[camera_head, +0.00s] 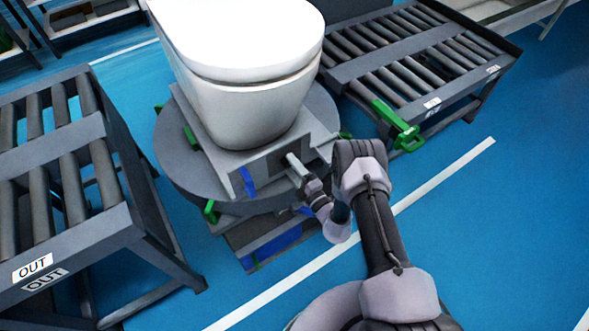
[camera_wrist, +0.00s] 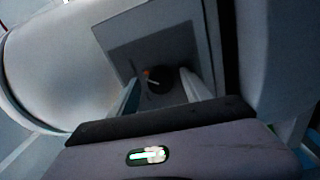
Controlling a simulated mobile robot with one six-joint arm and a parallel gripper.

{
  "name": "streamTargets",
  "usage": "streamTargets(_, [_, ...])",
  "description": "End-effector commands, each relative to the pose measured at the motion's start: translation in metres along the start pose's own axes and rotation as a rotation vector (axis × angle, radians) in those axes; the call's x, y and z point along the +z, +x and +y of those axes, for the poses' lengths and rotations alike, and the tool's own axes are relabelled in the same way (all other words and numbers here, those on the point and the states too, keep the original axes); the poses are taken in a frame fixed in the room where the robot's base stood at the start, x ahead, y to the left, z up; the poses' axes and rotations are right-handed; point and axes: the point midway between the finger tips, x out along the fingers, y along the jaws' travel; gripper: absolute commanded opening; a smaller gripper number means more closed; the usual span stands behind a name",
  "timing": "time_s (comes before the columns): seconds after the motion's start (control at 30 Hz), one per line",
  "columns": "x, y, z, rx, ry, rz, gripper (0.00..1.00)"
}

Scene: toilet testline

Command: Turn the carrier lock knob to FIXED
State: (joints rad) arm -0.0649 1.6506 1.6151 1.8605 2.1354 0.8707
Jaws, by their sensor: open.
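The carrier (camera_head: 235,160) is a grey block on a round grey turntable, with the white toilet (camera_head: 240,70) on top. My gripper (camera_head: 293,163) reaches the carrier's front panel from the right. In the wrist view, my gripper (camera_wrist: 160,84) is open, with one pale finger on each side of a round dark knob (camera_wrist: 158,91). The knob sits on a dark grey panel (camera_wrist: 165,45) and has a small orange-red mark and a light pointer line beside it. I cannot tell whether the fingers touch it. Its label is not readable. My gripper hides the knob in the head view.
A blue tab (camera_head: 248,182) is on the carrier front, left of my gripper. Green clamps (camera_head: 210,212) ring the turntable (camera_head: 175,165). A roller conveyor (camera_head: 80,240) marked OUT stands left; another roller conveyor (camera_head: 425,75) with a green bracket (camera_head: 398,127) stands right. Blue floor is clear at right.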

Motion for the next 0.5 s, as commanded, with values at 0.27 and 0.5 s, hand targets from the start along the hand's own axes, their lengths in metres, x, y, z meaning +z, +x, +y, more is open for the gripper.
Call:
streamTargets(0.27, [0.001, -0.053, 0.004, -0.005, 0.005, -0.006, 0.56])
streamTargets(0.5, [0.001, -0.131, 0.004, -0.003, 0.003, -0.008, 0.56])
